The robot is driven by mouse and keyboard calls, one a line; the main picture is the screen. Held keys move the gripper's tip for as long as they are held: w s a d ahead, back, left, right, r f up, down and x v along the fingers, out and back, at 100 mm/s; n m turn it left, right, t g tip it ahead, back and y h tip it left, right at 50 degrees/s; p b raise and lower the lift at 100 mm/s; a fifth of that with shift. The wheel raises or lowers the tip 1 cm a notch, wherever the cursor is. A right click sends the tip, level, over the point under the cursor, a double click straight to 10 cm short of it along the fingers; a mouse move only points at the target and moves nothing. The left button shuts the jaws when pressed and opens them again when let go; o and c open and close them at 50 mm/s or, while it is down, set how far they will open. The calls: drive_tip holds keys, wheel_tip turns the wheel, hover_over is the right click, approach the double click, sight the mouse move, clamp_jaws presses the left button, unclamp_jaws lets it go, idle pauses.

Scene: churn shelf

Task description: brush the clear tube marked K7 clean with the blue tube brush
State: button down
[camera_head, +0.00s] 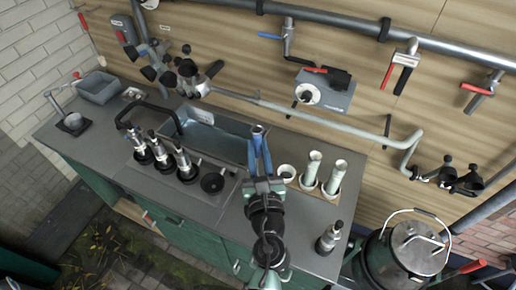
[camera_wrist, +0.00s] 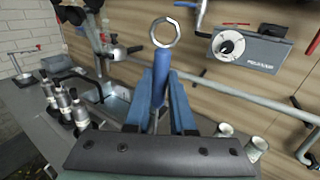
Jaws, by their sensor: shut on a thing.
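My gripper (camera_head: 259,150) is shut on the blue tube brush (camera_head: 257,130) above the front of the sink. In the wrist view the brush's blue handle (camera_wrist: 162,62) stands up between my fingers (camera_wrist: 161,85), with a metal ring at its top. Its bristles are hidden. Two pale, clear tubes stand in white round holders to the right of my gripper: a left tube (camera_head: 313,167) and a right tube (camera_head: 337,176). A third white holder (camera_head: 287,172) beside them looks empty. No K7 mark can be read on either tube.
The sink (camera_head: 212,137) lies behind and left of my gripper. Several dark-and-silver fittings (camera_head: 163,158) stand left on the counter, and one bottle-like fitting (camera_head: 329,238) stands front right. A pale pipe (camera_head: 300,115) crosses behind the tubes. A lidded metal churn (camera_head: 405,250) stands right of the counter.

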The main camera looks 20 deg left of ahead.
wheel_tip(320, 180, up, 8)
drive_tip(key=p, duration=0.7)
drive_tip(key=shift+f, duration=0.25)
drive_tip(key=shift+r+p, duration=1.75)
drive_tip(key=shift+r, duration=0.75)
